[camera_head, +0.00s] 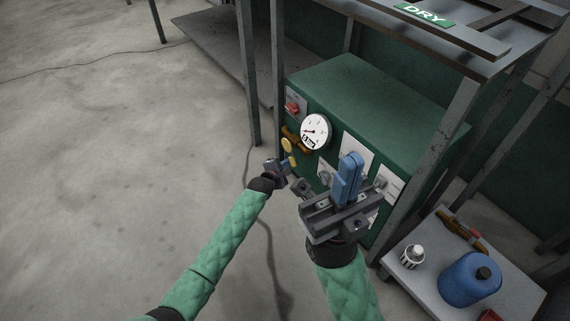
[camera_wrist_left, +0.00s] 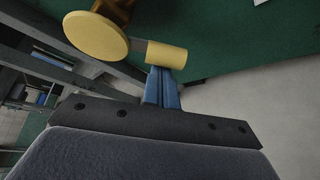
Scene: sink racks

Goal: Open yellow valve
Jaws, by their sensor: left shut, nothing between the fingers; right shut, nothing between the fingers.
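The yellow valve (camera_head: 287,145) is on the front of the green cabinet, below the white gauge. In the left wrist view the valve shows as a round yellow disc (camera_wrist_left: 95,36) with a yellow cylinder (camera_wrist_left: 168,56) beside it. My left gripper (camera_head: 286,168) is at the valve; its blue fingers (camera_wrist_left: 162,88) are shut and empty, with their tips right at the yellow cylinder. I cannot tell whether they touch it. My right gripper (camera_head: 350,160) is shut and empty, its blue fingers upright in front of the cabinet's right part, hiding some of the panel.
The green cabinet (camera_head: 375,85) stands inside a grey metal frame (camera_head: 456,120). It bears a gauge (camera_head: 314,131) and a red switch (camera_head: 293,107). A low grey table (camera_head: 448,247) at right holds a blue jug (camera_head: 470,282) and a white-and-black container (camera_head: 412,257). The floor at left is mostly clear.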

